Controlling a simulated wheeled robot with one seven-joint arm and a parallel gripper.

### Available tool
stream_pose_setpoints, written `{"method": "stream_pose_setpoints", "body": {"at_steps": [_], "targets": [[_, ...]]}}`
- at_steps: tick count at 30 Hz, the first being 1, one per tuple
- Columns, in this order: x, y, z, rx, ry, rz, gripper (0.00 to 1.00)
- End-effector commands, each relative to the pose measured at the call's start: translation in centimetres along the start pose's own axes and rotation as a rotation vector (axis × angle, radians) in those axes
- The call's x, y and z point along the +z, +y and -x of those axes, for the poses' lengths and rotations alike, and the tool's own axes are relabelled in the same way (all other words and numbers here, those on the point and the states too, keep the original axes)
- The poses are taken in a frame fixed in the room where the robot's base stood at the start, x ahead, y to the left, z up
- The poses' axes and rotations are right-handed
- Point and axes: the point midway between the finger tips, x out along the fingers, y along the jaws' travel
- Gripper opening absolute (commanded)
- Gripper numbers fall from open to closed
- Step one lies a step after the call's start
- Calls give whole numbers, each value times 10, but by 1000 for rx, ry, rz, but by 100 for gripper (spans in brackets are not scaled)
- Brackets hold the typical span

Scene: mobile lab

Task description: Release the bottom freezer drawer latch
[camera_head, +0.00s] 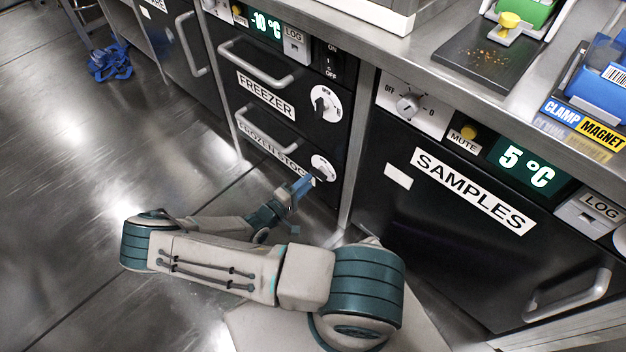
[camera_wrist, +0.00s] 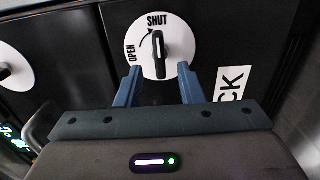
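The bottom freezer drawer (camera_head: 272,141), labelled FROZEN STOCK, is closed. Its latch, a white disc with a black knob, is at its right end (camera_head: 323,164) and fills the upper middle of the wrist view (camera_wrist: 148,50). The disc reads OPEN and SHUT with a curved arrow, and the black knob (camera_wrist: 159,46) points at SHUT. My gripper (camera_head: 308,180) is close in front of the latch. In the wrist view my gripper (camera_wrist: 159,68) is open, its two blue fingers apart at either side of the knob's lower end. Nothing is between them; whether they touch the disc cannot be told.
The upper FREEZER drawer (camera_head: 300,90) has its own latch (camera_head: 325,103), also at the left in the wrist view (camera_wrist: 14,66). A SAMPLES cabinet (camera_head: 400,215) stands to the right. The floor at left is otherwise clear.

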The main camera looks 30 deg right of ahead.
Motion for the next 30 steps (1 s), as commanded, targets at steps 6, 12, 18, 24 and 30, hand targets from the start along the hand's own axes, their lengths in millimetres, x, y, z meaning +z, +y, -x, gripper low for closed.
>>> {"method": "stream_pose_setpoints", "body": {"at_steps": [6, 12, 18, 24, 30], "targets": [[0, -2, -32, 0, -2, 0, 35], [1, 0, -41, 0, -1, 0, 35], [0, 0, -41, -1, -1, 0, 35], [0, 0, -41, -1, -1, 0, 0], [0, 0, -40, -1, 1, 5, 0]]}}
